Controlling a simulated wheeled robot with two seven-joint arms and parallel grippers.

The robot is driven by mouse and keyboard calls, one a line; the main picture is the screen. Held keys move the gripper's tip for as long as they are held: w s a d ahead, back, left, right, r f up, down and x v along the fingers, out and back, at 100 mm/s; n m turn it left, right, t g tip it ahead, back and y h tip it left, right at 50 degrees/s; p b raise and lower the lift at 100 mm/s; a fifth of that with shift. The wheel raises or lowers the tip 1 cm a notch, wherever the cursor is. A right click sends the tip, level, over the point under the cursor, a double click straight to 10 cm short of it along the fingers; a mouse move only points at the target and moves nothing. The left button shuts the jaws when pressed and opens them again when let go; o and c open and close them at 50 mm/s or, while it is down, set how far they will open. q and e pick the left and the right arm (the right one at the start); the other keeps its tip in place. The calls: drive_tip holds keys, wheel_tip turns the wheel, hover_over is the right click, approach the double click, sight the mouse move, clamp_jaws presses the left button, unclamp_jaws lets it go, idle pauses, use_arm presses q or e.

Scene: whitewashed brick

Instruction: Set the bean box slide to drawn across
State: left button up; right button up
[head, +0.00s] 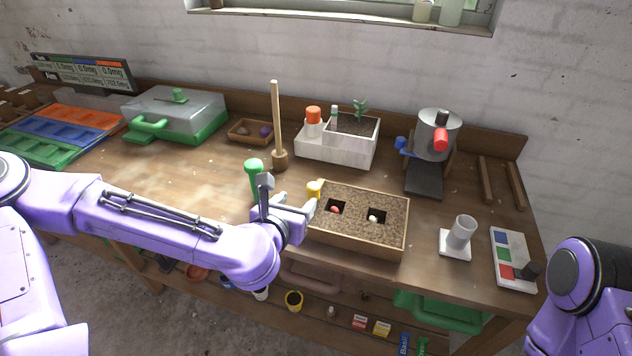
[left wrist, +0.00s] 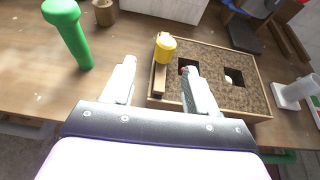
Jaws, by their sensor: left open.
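The bean box (head: 362,242) is a low wooden box with a speckled brown top and two square holes; a reddish bean shows in the left hole and a pale one in the right. At its left end is a yellow knob (head: 314,189), also in the left wrist view (left wrist: 165,47), beside a narrow wooden strip (left wrist: 159,78). My left gripper (head: 288,195) is open at the box's left end. In the left wrist view the knob appears just beyond the fingertips, between them; contact cannot be told. My right gripper is out of view.
A green-topped peg (head: 254,178) stands close left of my left gripper, with an upright wooden rod (head: 276,125) behind. A white planter (head: 340,150) stands behind the box. A white cup stand (head: 458,240) is to the right. Bare tabletop lies left of the peg.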

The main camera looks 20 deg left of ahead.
sight(312, 192)
use_arm(q)
drive_tip(key=x, duration=0.1)
drive_tip(key=b+x, duration=0.2)
drive_tip(key=shift+w+d+f, duration=0.2)
drive_tip(key=shift+w+d, duration=0.1)
drive_tip(key=shift+d, duration=0.05)
drive_tip(key=x, duration=0.5)
drive_tip(key=shift+w+d+f+p, duration=0.1)
drive_tip(key=shift+w+d+p, duration=0.1)
drive_tip(key=shift+p, duration=0.2)
drive_tip(key=shift+w+a+f, duration=0.1)
drive_tip(key=shift+w+f, duration=0.2)
drive_tip(key=shift+w, duration=0.1)
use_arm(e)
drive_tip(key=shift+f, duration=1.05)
